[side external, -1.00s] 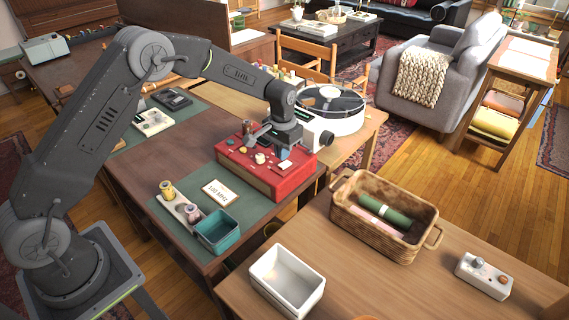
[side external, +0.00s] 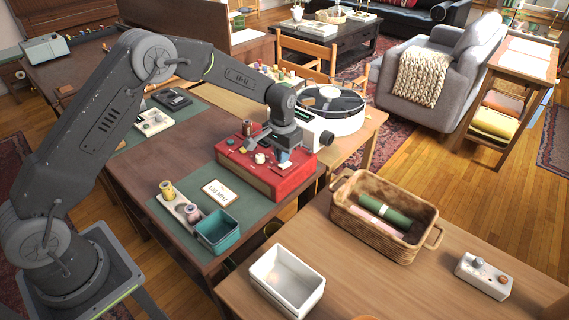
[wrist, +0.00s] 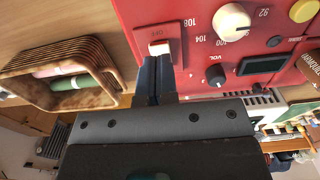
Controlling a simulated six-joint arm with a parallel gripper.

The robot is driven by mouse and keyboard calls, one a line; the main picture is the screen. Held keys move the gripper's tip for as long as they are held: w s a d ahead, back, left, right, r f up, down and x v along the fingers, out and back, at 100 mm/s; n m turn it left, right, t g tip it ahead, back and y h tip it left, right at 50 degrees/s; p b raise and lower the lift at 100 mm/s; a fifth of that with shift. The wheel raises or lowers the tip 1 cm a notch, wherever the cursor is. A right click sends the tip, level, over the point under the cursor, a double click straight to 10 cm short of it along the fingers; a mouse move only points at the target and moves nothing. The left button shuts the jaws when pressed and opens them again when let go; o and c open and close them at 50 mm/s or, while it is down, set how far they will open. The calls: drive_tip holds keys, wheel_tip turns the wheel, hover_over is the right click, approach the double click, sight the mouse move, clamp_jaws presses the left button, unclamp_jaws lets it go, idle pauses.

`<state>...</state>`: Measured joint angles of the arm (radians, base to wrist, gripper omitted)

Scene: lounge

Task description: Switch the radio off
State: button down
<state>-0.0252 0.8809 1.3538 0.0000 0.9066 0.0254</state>
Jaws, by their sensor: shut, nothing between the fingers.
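The red radio (side external: 262,174) lies on the dark green mat of the wooden table, its panel facing up. In the wrist view its panel (wrist: 205,75) shows a white tuning knob (wrist: 231,22), a dark volume knob (wrist: 216,76), a small dark display (wrist: 262,64) and a white-capped switch (wrist: 159,48) in a red housing. My gripper (side external: 284,158) is over the right part of the radio. In the wrist view my gripper (wrist: 158,62) is shut and empty, its tips right at the switch's near edge. I cannot tell whether they touch it.
A turntable (side external: 334,121) stands just behind the radio. A teal box (side external: 217,238), a "100 MHz" card (side external: 219,193) and a spool holder (side external: 181,208) are in front. A wicker basket (side external: 346,218) and a white bin (side external: 287,288) stand on the nearer table.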

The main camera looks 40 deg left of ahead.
drive_tip(key=shift+f, duration=1)
idle(0.4)
drive_tip(key=shift+r, duration=3.55)
